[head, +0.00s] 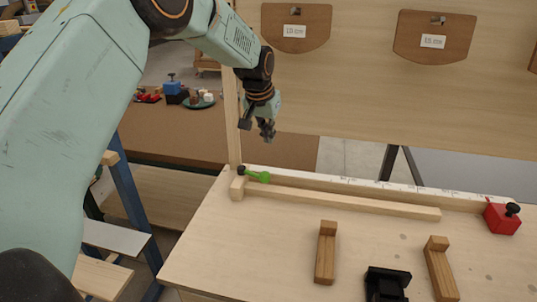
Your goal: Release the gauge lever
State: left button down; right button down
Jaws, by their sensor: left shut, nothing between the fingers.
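A small green lever (258,176) with a dark round knob at its left end sits at the left end of the long rail on the table. I take it to be the gauge lever. It lies roughly along the rail, next to a wooden end block (238,188). My left gripper (267,132) is shut and empty. It hangs fingers down above the lever, clear of it, in front of the gap below the back board. My right gripper is not in view.
A pale rail with a marked scale (350,187) runs along the table's back edge, with a wooden bar (340,203) before it. A red block (502,218) with a black knob stands at the right. Two wooden pieces (325,255) (440,270) flank a black object (387,284) in front.

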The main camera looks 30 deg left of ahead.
aim_at(253, 173)
pick_arm(q)
jog(key=x, duration=0.9)
jog(key=shift+w+f, duration=0.1)
jog(key=shift+f, duration=0.25)
jog(key=shift+s+d, duration=0.25)
jog(key=shift+s, duration=1.45)
jog(key=shift+s+f, duration=0.1)
jog(key=shift+s, duration=0.1)
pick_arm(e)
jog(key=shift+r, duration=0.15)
pick_arm(q)
jog(key=shift+w, duration=0.1)
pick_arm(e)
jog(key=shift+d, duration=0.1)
pick_arm(q)
jog(key=shift+a, duration=0.1)
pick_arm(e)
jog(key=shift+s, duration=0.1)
